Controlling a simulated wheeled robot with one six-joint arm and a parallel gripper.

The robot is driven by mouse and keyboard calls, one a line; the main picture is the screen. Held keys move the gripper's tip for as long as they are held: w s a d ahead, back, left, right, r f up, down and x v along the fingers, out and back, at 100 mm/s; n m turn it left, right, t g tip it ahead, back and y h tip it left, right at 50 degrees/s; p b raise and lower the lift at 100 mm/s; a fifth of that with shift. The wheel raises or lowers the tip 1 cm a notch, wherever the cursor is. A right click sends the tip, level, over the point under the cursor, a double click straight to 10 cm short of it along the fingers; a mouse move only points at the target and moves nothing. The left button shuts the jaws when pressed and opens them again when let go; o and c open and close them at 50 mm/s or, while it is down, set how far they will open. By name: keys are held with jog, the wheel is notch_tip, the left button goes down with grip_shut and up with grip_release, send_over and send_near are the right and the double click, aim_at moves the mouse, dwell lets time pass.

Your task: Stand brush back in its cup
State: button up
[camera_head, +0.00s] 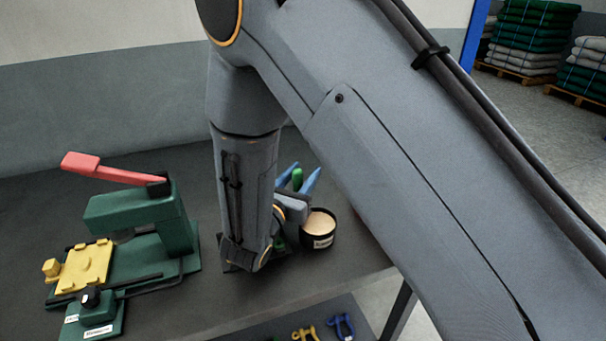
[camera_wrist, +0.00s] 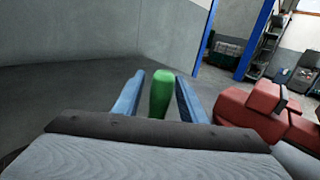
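A green handle (camera_head: 297,179), which looks like the brush's, shows between the blue fingers of my gripper (camera_head: 299,181) in the head view. In the wrist view the green handle (camera_wrist: 160,94) stands between the two fingers (camera_wrist: 161,97), with narrow gaps visible at both sides. The fingers are apart and do not look closed on it. The brush's lower part is hidden by my gripper and arm. A black round cup (camera_head: 318,241) with a pale cream top inside stands just right of my gripper. I cannot tell whether it is the brush's cup.
A green press (camera_head: 135,218) with a red lever (camera_head: 110,168) and a yellow plate (camera_head: 83,268) stands at the bench's left. Shackles (camera_head: 342,326) lie on a lower shelf. A red blocky object (camera_wrist: 252,115) shows at right in the wrist view. The back-left bench is clear.

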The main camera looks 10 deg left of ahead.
jog(key=b+v, duration=0.2)
jog(key=v, duration=1)
jog(key=shift+r, duration=0.15)
